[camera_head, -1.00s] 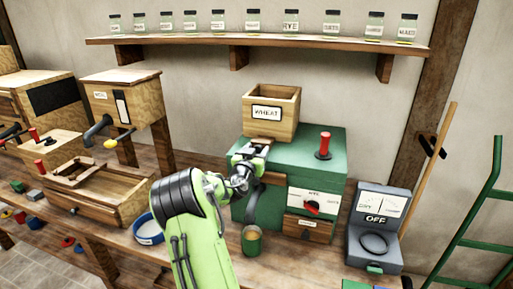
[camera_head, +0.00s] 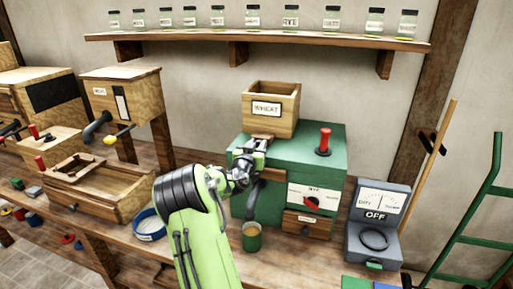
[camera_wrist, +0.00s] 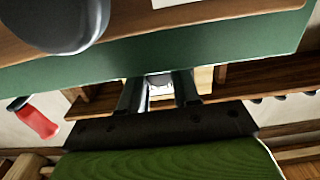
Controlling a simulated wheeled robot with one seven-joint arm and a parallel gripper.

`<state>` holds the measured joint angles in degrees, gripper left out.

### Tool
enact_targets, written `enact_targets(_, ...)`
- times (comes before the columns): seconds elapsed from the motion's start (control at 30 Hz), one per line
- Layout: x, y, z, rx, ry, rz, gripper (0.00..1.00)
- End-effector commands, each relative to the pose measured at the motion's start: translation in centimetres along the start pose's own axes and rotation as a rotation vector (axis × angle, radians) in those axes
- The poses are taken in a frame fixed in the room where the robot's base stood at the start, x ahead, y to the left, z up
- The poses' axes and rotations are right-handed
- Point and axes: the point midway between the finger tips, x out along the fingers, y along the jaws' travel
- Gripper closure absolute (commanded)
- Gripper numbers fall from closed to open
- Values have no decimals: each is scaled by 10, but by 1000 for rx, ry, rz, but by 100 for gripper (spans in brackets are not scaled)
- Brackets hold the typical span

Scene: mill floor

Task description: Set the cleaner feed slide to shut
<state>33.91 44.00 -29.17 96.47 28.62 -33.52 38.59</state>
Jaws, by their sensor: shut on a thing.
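The cleaner (camera_head: 324,165) is a green box on the bench, with a wooden hopper (camera_head: 285,122) marked WHEAT on top. The wooden feed slide (camera_head: 263,137) shows at the hopper's foot, on the front left side. My gripper (camera_head: 258,146) is at the slide's outer end, shut on it. In the wrist view, the two fingers of my gripper (camera_wrist: 160,88) close around a small pale metallic part (camera_wrist: 159,80) of the slide, beside the green cleaner top (camera_wrist: 210,50). The fingers and wrist hide most of the slide's end in the head view.
A red-handled lever (camera_head: 324,142) stands on the cleaner's top. A green cup (camera_head: 251,237) stands below the spout. A blue-rimmed bowl (camera_head: 149,225) sits left of my arm.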

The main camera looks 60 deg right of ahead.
Motion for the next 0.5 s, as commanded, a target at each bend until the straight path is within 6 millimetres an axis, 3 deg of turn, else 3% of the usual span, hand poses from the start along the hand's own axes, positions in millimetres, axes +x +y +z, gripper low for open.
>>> enact_targets(0.33, 8, 0, -2, 1, 7, -1, 100)
enact_targets(0.37, 8, 0, -2, 1, 7, -1, 67)
enact_targets(0.5, 8, 0, -2, 1, 7, -1, 46)
